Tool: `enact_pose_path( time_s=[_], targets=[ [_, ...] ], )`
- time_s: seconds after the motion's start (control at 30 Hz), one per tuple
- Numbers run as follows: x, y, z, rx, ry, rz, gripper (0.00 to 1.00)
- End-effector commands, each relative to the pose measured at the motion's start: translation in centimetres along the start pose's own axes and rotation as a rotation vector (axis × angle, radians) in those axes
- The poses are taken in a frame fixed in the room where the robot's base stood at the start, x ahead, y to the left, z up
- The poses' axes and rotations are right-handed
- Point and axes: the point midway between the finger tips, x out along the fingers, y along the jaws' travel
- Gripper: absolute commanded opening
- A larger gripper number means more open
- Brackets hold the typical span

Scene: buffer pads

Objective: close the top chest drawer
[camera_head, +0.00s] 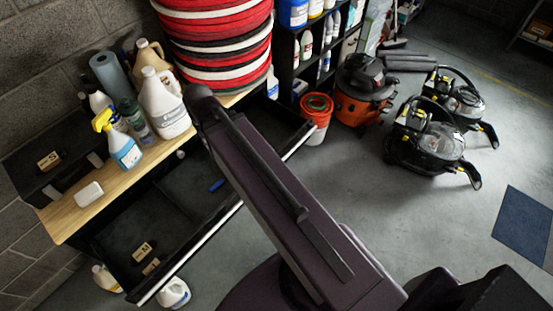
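The chest is a dark cabinet under a light wooden top (150,170) at the left. A dark drawer (118,236) stands pulled out from below the top. Its pale-edged front (190,254) runs diagonally from lower left to upper right, partly hidden behind my arm. Inside lie small labelled blocks (143,250) and a blue item (216,185). I cannot tell whether the opening on the far side of my arm belongs to the same drawer. My arm crosses above the drawer front. My gripper does not show; the arm's far end reaches near the wooden top.
A spray bottle (124,150), white jug (165,106) and stacked red, black and white pads (218,50) stand on the top. Bottles sit on the floor below the drawer. An orange bucket (316,118), orange vacuum (364,92) and floor machines (430,140) stand right; open floor lies before them.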

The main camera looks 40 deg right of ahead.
Motion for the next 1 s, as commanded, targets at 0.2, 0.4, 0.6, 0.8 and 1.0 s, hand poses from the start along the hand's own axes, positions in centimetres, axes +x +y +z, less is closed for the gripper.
enact_pose_path(
  time_s=[0.2, 0.4, 0.6, 0.8, 1.0],
  targets=[
    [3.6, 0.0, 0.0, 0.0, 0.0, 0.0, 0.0],
    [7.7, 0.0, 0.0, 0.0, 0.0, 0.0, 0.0],
    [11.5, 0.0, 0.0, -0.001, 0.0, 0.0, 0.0],
    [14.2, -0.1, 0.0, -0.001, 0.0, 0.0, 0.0],
    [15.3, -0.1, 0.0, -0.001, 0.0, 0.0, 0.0]
  ],
)
